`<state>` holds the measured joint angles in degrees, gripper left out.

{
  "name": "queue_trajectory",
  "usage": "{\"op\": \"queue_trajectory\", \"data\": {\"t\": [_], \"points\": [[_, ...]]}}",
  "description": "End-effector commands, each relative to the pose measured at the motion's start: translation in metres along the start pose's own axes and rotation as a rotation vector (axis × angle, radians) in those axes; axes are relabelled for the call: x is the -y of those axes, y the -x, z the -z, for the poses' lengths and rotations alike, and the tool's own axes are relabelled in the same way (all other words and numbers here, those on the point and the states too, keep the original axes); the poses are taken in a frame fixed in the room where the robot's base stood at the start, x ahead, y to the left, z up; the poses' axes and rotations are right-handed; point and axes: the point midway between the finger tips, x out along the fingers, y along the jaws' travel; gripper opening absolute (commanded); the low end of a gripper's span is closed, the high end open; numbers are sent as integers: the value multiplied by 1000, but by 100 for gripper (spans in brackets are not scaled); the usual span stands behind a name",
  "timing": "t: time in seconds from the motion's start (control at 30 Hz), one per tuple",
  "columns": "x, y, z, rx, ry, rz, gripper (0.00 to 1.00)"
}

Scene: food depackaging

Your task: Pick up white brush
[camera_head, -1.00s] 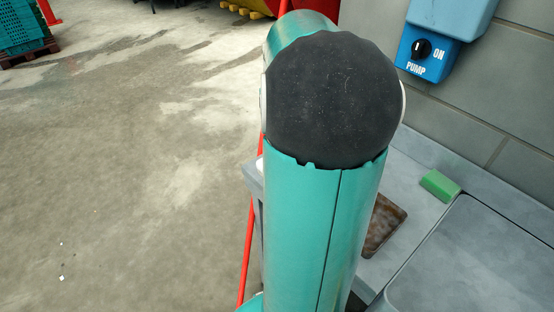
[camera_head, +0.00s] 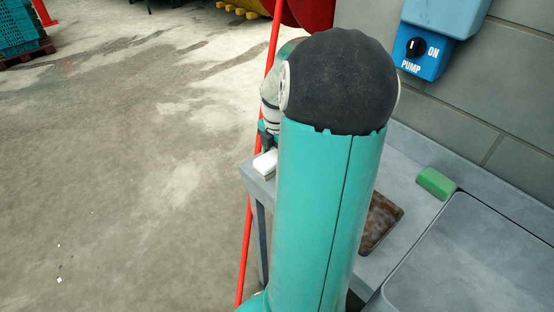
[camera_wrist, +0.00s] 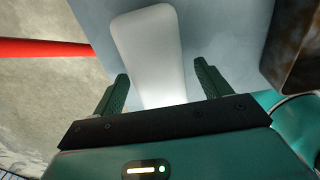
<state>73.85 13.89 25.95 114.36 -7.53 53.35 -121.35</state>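A white block-shaped object (camera_wrist: 150,50), which appears to be the white brush, lies on the grey table (camera_wrist: 215,25) in the wrist view. It also shows at the table's left end in the head view (camera_head: 265,164). No bristles can be made out. My gripper (camera_wrist: 160,85) is open, its two green fingers on either side of the near end of the white object. I cannot tell whether the fingers touch it. In the head view my arm hides most of the gripper and part of the table.
A red pole (camera_head: 247,240) stands along the table's left side. A brown rusty plate (camera_head: 381,222) and a green block (camera_head: 436,184) lie on the table. A blue pump switch box (camera_head: 425,52) is on the wall. Open concrete floor is on the left.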

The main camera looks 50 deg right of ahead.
Motion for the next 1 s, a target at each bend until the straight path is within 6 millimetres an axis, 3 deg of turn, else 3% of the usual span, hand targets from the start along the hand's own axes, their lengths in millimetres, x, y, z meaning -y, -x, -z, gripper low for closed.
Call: {"op": "queue_trajectory", "data": {"t": [0.03,0.2,0.27,0.67,0.87,1.0], "points": [[0,0,0,0,0,0,68],[0,0,0,0,0,0,35],[0,0,0,0,0,0,26],[0,8,0,2,-1,-1,26],[-1,33,0,4,1,-3,26],[16,55,9,6,-1,-3,26]]}}
